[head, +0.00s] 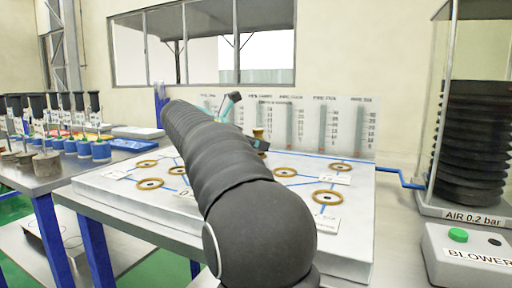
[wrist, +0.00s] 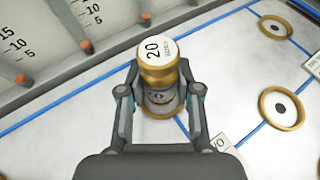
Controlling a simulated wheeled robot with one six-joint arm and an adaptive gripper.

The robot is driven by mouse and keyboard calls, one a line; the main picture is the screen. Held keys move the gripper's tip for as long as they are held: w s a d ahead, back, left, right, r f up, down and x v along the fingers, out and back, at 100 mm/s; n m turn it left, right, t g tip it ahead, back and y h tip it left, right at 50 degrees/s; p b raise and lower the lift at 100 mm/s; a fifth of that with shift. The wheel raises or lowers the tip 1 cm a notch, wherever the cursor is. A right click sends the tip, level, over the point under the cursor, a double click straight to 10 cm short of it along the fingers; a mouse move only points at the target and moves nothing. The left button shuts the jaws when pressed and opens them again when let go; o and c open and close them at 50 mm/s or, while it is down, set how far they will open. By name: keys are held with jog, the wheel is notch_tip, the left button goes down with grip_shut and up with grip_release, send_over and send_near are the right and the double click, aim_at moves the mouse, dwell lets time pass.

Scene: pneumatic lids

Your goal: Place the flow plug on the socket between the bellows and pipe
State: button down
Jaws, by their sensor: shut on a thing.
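A brass plug (wrist: 157,68) with a white top marked 20 stands between the fingers of my gripper (wrist: 160,92) in the wrist view. The gripper is shut on it. Below the plug, part of a brass ring (wrist: 160,110) shows on the white board, with a blue line running to it. I cannot tell whether the plug touches this ring. In the head view, the plug's brass top (head: 258,132) shows just past my arm, which hides most of the gripper. The black bellows (head: 468,140) stands in a clear case at the right, with a blue pipe (head: 400,180) running to the board.
The white board (head: 120,192) carries several brass ring sockets, including one at the front right (head: 327,197). A gauge panel (head: 340,120) stands along its back. A blower box (head: 465,250) is at the right. A side table (head: 60,175) at the left holds several plugs and weights.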

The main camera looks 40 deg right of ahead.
dwell(0.3)
jog(key=c, duration=0.8)
grip_release()
jog(key=shift+a+r, duration=0.1)
jog(key=shift+r, duration=0.05)
jog(key=p+v, duration=0.2)
jog(key=v, duration=0.9)
jog(key=shift+a+r, duration=0.1)
jog(key=shift+a, duration=0.3)
